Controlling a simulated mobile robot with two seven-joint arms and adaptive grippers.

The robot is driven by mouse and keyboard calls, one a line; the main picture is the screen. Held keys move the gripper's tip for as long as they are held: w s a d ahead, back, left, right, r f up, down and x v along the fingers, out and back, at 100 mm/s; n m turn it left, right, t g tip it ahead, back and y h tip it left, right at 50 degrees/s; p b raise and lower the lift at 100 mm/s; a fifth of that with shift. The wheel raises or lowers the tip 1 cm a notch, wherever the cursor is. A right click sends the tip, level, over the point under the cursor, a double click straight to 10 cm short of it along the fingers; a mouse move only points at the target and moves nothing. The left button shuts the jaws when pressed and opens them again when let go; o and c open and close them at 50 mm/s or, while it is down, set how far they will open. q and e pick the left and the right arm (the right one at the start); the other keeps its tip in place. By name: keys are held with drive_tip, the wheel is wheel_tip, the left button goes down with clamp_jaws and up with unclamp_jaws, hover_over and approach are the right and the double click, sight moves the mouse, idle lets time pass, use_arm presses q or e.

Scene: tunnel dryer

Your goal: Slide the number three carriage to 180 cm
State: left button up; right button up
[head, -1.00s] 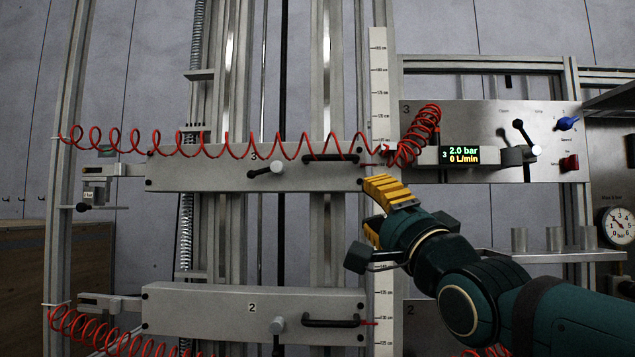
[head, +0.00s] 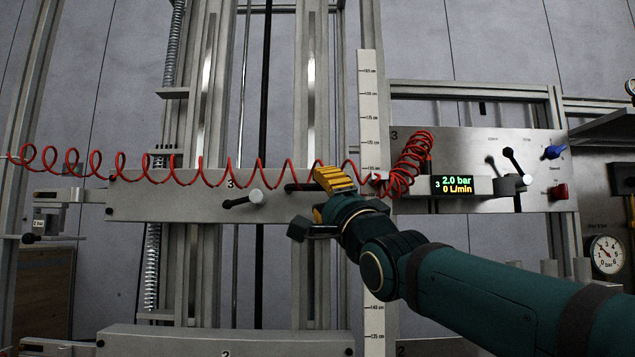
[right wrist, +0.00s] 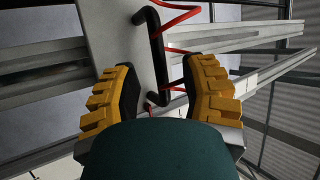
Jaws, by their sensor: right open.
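The number three carriage (head: 150,200) is a grey horizontal plate marked 3 on vertical rails. My right gripper (head: 325,200) is in front of the plate's right end, partly covering the handle. In the right wrist view the open yellow-padded jaws (right wrist: 168,95) have the handle (right wrist: 157,60) ahead and between them; no contact shows. My left gripper is not in view.
A red coiled hose (head: 230,175) runs across the carriage top to the number three panel (head: 470,145), which has a display (head: 453,185). The number two carriage (head: 140,343) lies below. A gauge (head: 606,255) is at right.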

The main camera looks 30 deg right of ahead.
sight(319, 189)
drive_tip(key=shift+p+x, duration=0.35)
drive_tip(key=shift+x, duration=1.25)
drive_tip(key=shift+c, duration=0.3)
clamp_jaws()
